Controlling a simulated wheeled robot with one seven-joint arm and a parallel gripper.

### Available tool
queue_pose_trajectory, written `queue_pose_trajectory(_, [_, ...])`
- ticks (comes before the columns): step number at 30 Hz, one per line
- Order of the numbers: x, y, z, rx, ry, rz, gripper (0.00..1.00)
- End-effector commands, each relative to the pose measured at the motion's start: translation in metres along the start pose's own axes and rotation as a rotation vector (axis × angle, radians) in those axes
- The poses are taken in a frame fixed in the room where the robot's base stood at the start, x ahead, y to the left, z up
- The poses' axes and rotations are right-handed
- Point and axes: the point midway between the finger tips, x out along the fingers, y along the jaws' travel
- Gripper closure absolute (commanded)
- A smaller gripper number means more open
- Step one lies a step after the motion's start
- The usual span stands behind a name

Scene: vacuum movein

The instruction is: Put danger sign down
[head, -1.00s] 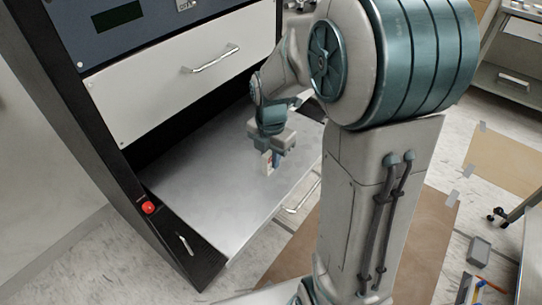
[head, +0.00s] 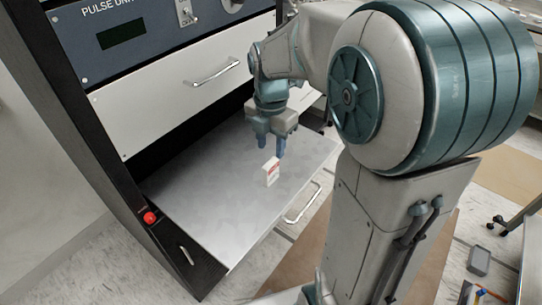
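The danger sign (head: 271,171) is a small white and red folded card. It stands upright on the grey metal shelf (head: 205,205) of the black cabinet, near the shelf's right part. My gripper (head: 269,148) is just above and behind the sign, pointing down. Its two blue fingers are apart with nothing visible between them, and the sign appears free of them.
Above the shelf is a white drawer front with a metal handle (head: 215,72). A red button (head: 150,217) is on the cabinet's black front edge. Another handle (head: 303,203) sits below the shelf's front edge. The left part of the shelf is bare.

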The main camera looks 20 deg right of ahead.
Motion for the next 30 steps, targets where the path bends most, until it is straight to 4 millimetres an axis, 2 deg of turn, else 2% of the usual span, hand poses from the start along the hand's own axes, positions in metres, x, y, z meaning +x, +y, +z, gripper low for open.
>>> queue_pose_trajectory(1, [-0.011,0.001,0.001,0.000,-0.002,0.003,0.61])
queue_pose_trajectory(4, [-0.023,0.000,0.000,0.000,-0.002,0.002,0.61])
queue_pose_trajectory(11, [-0.033,-0.004,-0.004,0.074,-0.005,0.006,0.61])
queue_pose_trajectory(17, [-0.033,-0.023,-0.019,0.431,-0.019,0.036,0.61])
queue_pose_trajectory(30, [-0.022,-0.073,-0.059,1.423,0.012,0.138,0.61])
